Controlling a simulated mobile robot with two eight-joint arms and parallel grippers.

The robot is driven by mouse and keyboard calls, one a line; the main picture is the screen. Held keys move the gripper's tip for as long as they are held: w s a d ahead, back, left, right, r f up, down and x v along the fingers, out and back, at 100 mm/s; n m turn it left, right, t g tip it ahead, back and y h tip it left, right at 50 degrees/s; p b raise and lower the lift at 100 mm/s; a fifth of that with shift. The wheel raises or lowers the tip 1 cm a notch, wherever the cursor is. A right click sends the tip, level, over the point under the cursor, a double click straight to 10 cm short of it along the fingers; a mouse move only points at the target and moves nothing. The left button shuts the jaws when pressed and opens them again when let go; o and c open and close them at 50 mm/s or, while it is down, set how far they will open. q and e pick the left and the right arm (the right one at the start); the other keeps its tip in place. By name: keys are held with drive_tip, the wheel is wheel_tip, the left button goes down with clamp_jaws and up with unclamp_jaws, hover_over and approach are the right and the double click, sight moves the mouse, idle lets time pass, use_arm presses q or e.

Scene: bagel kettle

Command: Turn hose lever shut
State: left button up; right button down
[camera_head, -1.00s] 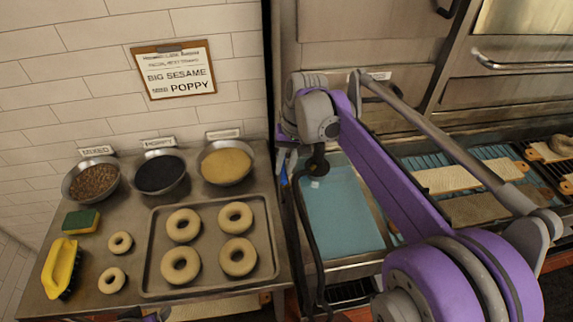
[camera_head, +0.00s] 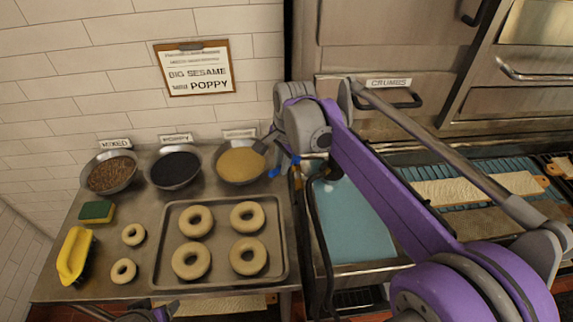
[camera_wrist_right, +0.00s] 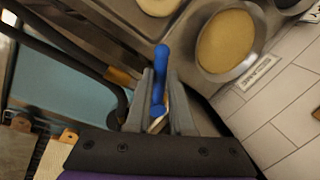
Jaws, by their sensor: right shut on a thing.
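The hose lever is blue; in the right wrist view its handle (camera_wrist_right: 161,62) runs between my right gripper's fingers (camera_wrist_right: 159,100) and sticks out past their tips. In the head view a blue part of the lever (camera_head: 275,172) shows beside the sesame bowl. My right gripper (camera_head: 264,143) is shut on the lever, at the gap between the steel table and the blue-water basin. The black hose (camera_head: 317,225) hangs down just right of the table. My left gripper (camera_head: 153,312) shows only partly at the bottom edge, its jaws unclear.
The sesame bowl (camera_head: 240,164) is close beside the right gripper. Poppy (camera_head: 175,168) and mixed (camera_head: 111,173) bowls stand further left. The basin (camera_head: 352,222) lies right.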

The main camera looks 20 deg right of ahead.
drive_tip(key=shift+w+a+m+h, duration=0.15)
drive_tip(key=shift+w+m, duration=0.4)
drive_tip(key=shift+m, duration=0.6)
drive_tip(key=shift+w+m+h, duration=0.25)
drive_tip(key=shift+w+m, duration=0.25)
drive_tip(key=shift+m, duration=0.6)
drive_tip(key=shift+w+a+m+h, duration=0.15)
drive_tip(key=shift+w+m, duration=0.4)
drive_tip(key=shift+m, duration=0.6)
drive_tip(key=shift+d, duration=0.15)
drive_tip(key=c, duration=0.8)
unclamp_jaws()
drive_tip(key=r, duration=0.3)
drive_tip(key=s+r, duration=0.1)
drive_tip(key=r, duration=0.3)
drive_tip(key=s+r+p, duration=0.1)
drive_tip(key=r, duration=0.2)
drive_tip(key=shift+a+r, duration=0.3)
